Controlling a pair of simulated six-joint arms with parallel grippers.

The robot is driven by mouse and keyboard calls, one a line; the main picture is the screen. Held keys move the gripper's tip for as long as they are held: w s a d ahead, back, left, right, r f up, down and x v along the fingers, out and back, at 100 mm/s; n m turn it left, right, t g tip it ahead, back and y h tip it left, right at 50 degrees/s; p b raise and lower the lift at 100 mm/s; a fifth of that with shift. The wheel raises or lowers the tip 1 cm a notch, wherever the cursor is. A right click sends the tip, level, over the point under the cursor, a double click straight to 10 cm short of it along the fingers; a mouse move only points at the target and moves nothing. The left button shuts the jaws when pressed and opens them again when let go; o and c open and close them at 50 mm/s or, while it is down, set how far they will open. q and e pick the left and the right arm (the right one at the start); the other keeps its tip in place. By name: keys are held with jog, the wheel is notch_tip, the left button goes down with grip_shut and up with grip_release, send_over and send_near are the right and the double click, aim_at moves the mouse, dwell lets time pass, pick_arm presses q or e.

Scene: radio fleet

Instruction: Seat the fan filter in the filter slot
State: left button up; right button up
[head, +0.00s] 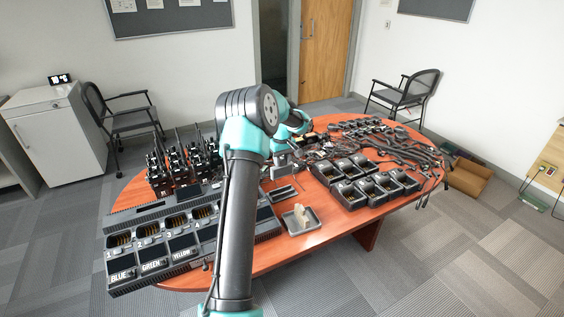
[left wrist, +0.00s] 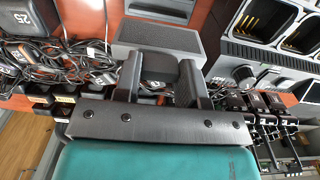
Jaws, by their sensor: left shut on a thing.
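In the left wrist view, my left gripper (left wrist: 158,88) is shut on the dark grip block of a flat grey rectangular piece with a textured face, which looks like the fan filter (left wrist: 160,38). The filter is beyond the fingertips, above the table. In the head view, my left gripper (head: 283,163) is small and partly hidden by its own arm, over the middle of the table. The long multi-bay charger (head: 180,240) is to its left. I cannot make out the filter slot for certain; my arm covers part of that charger. My right gripper is not in view.
Upright radios (head: 180,165) crowd the table's left back. Grey single chargers (head: 365,180) stand to the right, with tangled cables behind. A small grey tray (head: 301,220) with a beige item sits at the front edge. Bare wood (head: 330,228) shows beside it.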

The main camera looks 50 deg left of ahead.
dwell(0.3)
pick_arm(q)
jog(key=m, duration=0.4)
jog(key=d+r+m, duration=0.1)
jog(key=m, duration=0.1)
jog(key=shift+w, duration=0.4)
jog(key=w+d+r+n, duration=0.2)
jog(key=d+n, duration=0.1)
jog(key=n, duration=1.4)
jog(key=w+d+r+n, duration=0.2)
jog(key=d+r+n, duration=0.1)
jog(key=n, duration=1.3)
jog(key=shift+w+r+n, duration=0.2)
jog(key=shift+w+n, duration=0.05)
jog(key=shift+n, duration=0.15)
